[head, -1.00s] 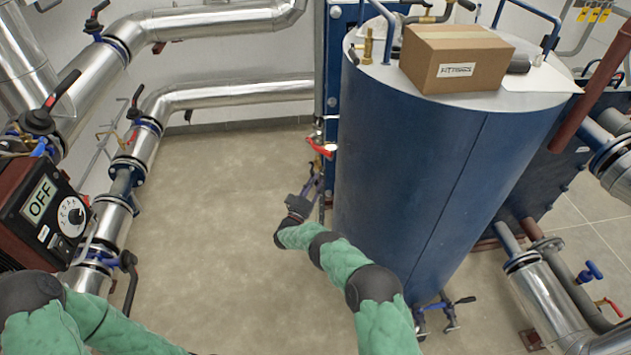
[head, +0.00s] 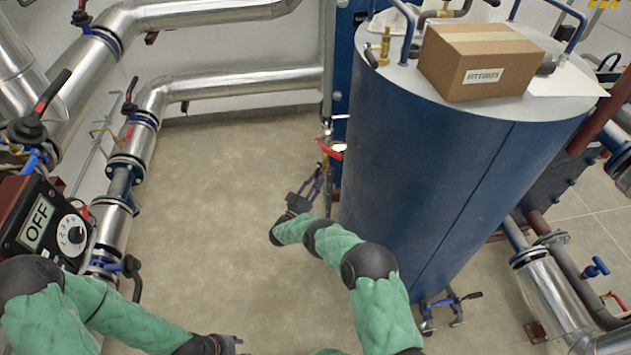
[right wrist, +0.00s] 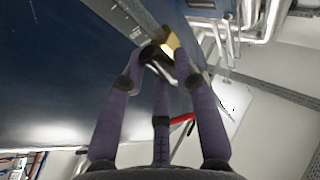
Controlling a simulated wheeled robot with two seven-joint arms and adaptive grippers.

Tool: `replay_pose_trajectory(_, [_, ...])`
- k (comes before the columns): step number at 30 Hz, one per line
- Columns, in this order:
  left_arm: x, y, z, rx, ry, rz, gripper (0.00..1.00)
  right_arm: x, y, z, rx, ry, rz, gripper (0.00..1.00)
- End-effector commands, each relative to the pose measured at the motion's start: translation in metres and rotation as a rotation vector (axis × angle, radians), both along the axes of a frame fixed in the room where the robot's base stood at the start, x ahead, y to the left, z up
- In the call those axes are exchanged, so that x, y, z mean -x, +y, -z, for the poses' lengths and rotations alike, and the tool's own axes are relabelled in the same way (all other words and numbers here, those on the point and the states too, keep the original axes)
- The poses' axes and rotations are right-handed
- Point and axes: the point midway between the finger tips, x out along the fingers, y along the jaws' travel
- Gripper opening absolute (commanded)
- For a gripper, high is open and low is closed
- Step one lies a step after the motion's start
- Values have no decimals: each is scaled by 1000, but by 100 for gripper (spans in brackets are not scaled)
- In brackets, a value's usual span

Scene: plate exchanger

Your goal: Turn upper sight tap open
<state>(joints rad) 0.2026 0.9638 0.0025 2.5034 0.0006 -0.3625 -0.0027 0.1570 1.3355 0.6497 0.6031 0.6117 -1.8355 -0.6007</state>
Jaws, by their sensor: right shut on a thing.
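The upper sight tap (head: 331,150), with a red handle, is on the narrow pipework at the left side of the blue tank. My right gripper (head: 316,178) is just below the red handle, with its fingers pointing up. In the right wrist view, my right gripper's fingers (right wrist: 160,62) close in around a small dark and brass-coloured part of the tap (right wrist: 170,42). A red handle (right wrist: 182,119) shows between the fingers. The fingers hide part of the grip. My left gripper (head: 232,342) is low at the bottom edge, small and dark, its jaws unclear.
The large blue tank (head: 430,170) stands right of the tap, with a cardboard box (head: 485,62) on top. Silver pipes (head: 235,85) run along the left and back. A control box reading OFF (head: 40,222) is at left. The floor (head: 220,190) between is clear.

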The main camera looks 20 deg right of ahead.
Motion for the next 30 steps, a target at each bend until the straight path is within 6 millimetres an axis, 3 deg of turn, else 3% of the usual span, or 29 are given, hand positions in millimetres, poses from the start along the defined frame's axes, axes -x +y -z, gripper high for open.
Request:
replay_pose_trajectory(6, [0, 0, 0, 0, 0, 0, 40, -1, 0, 0, -2, 0, -3, 0])
replay_pose_trajectory(7, [0, 0, 0, 0, 0, 0, 40, -1, 0, 0, -2, 0, -3, 39])
replay_pose_trajectory(9, [0, 0, 0, 0, 0, 0, 40, -1, 0, 0, -2, 0, -3, 56])
replay_pose_trajectory(21, [0, 0, 0, 0, -1, 0, 40, 1, 4, 2, -2, 1, -3, 56])
replay_pose_trajectory(30, [0, 0, 0, 0, 0, 0, 40, 22, 44, 21, -1, 3, -6, 56])
